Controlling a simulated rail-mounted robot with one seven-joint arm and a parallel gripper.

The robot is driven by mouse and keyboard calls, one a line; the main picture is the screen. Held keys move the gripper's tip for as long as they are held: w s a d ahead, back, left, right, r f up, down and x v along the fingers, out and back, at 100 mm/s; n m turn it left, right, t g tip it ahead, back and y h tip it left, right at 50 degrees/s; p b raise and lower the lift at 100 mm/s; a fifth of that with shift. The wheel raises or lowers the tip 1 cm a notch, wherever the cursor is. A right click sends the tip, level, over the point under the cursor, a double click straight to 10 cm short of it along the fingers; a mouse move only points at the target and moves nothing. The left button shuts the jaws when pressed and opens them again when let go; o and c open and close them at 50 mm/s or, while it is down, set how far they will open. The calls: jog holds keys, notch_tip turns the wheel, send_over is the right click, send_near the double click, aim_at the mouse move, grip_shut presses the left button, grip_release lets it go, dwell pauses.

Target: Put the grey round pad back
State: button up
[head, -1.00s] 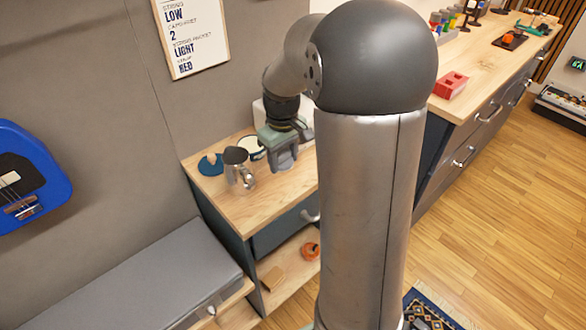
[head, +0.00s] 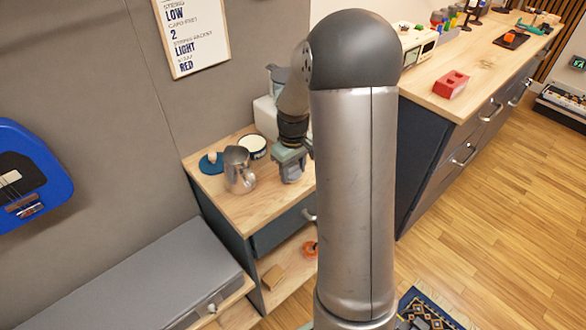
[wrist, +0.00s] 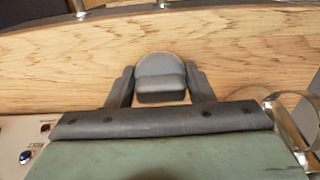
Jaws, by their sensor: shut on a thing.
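My gripper (head: 290,172) is over the right part of the small wooden-topped cabinet (head: 225,200), partly covered by my own arm. In the wrist view my gripper (wrist: 160,88) is shut on the grey round pad (wrist: 160,68), a rounded grey piece with a darker front face between the two dark fingers. Light wood lies beyond it in that view. I cannot tell how far the pad is from the wood. The pad cannot be made out in the head view.
A metal jug (head: 238,172) stands left of my gripper; a blue disc (head: 211,163) and a black-rimmed round container (head: 252,147) are near it. A pale machine (head: 266,115) stands at the back. The cabinet top's front left is clear. A red block (head: 451,85) sits on the long counter.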

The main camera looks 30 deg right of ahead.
aim_at(292, 166)
jog(key=o, duration=0.9)
jog(key=shift+f, duration=0.15)
jog(key=shift+o, duration=0.2)
notch_tip(292, 166, up, 12)
jog(key=shift+f, duration=0.15)
jog(key=s+a+f+m, duration=0.1)
jog(key=s+a, duration=0.6)
jog(key=s, duration=0.4)
jog(key=s+a+f+m, duration=0.1)
jog(key=s+a, duration=0.7)
jog(key=s, duration=0.3)
jog(key=shift+s+a, duration=0.15)
jog(key=shift+s, duration=0.05)
